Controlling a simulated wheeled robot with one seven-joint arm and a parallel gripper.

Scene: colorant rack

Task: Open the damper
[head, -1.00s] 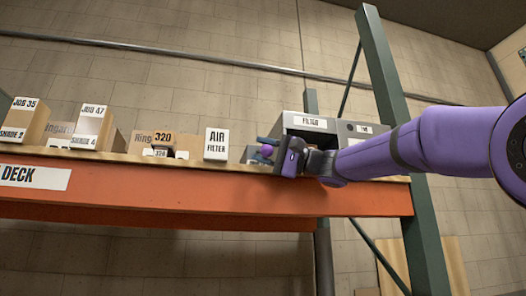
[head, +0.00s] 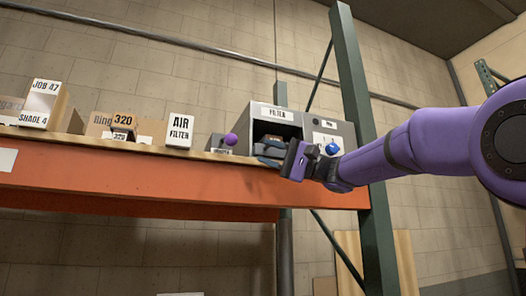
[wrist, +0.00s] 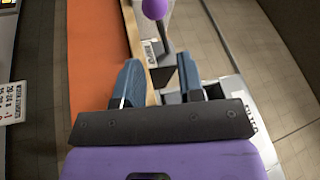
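A lever with a purple ball knob (head: 231,139) stands on a small grey box (head: 217,145) on the shelf, left of the grey filter housing (head: 257,111); I take it for the damper lever. In the wrist view the purple knob (wrist: 155,8) and its dark stalk show beyond the fingers, leaning up and slightly left. My gripper (head: 268,149) is in front of the housing's lower front, right of the lever. In the wrist view my gripper (wrist: 160,78) has its two blue-grey fingers apart with nothing held between them.
The housing has a dark open front. A blue knob (head: 333,149) is on the panel at its right. An air filter box (head: 180,132) and several cartons stand left along the orange shelf beam (head: 130,187). A green upright (head: 356,110) rises behind my arm.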

